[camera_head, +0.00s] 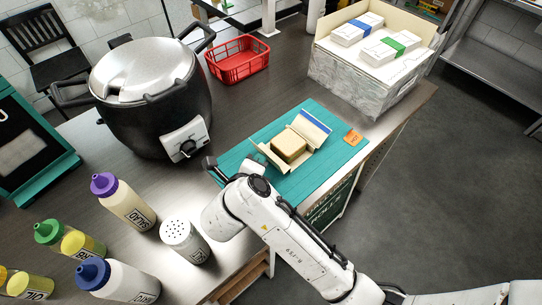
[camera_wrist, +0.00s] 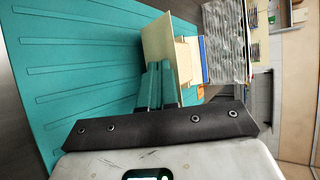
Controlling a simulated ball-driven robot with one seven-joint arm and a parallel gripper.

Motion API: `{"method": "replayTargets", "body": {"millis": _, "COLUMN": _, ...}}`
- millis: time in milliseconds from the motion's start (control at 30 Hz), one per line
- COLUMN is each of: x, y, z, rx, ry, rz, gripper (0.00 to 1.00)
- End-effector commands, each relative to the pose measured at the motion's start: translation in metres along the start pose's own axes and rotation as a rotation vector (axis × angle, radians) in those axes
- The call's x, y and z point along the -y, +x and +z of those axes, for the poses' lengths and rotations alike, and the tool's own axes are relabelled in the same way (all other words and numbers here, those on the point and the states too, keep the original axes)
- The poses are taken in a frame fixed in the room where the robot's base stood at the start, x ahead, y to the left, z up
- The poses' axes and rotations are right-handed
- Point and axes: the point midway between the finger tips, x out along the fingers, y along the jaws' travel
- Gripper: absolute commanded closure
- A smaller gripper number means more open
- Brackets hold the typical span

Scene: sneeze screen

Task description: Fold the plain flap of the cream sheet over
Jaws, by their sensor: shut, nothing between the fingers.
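The cream sheet lies on a teal mat (camera_head: 335,140) in the head view, with a tan block (camera_head: 288,146) on its middle. Its plain flap (camera_head: 264,157) is on the near left side of the block and stands raised. The opposite flap (camera_head: 314,128) has a blue stripe and slopes outward. In the wrist view the plain flap (camera_wrist: 157,45) stands up, with the block partly hidden behind it. My gripper (camera_wrist: 160,68) is shut and empty, its fingers on the outer side of the plain flap. I cannot tell whether they touch it.
An orange card (camera_head: 353,137) lies on the mat's right end. A black pot (camera_head: 145,90) stands left of the mat, a red basket (camera_head: 238,60) behind. A marbled box (camera_head: 350,88) stands at the back right. A shaker (camera_head: 184,241) and several bottles (camera_head: 125,205) stand at the near left.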

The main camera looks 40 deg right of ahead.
Motion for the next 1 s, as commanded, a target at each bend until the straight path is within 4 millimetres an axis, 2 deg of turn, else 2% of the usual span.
{"method": "replayTargets", "body": {"millis": 1000, "x": 0.019, "y": 0.005, "z": -0.003, "rx": 0.000, "ry": 0.002, "rz": 0.000, "gripper": 1.00}}
